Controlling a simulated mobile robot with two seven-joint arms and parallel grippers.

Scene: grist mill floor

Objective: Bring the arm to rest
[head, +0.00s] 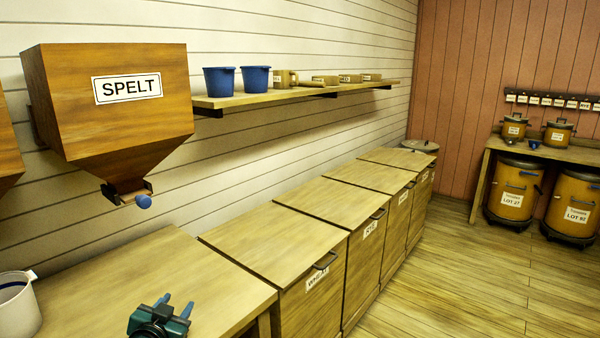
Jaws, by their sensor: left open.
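My left gripper (174,304) shows at the bottom of the head view, over the wooden table (195,268). Its two blue-grey fingers are apart and point away from me, with nothing between them. I cannot tell how high it is above the table top. The rest of the left arm is cut off by the lower edge of the view. My right gripper is not in view.
A white bucket (18,308) stands at the table's left. The SPELT hopper (110,105) hangs above with a blue knob (143,202). Lidded bins (275,240) run along the wall, under a shelf (300,94) with two blue buckets (219,81). Floor (470,280) is clear at right.

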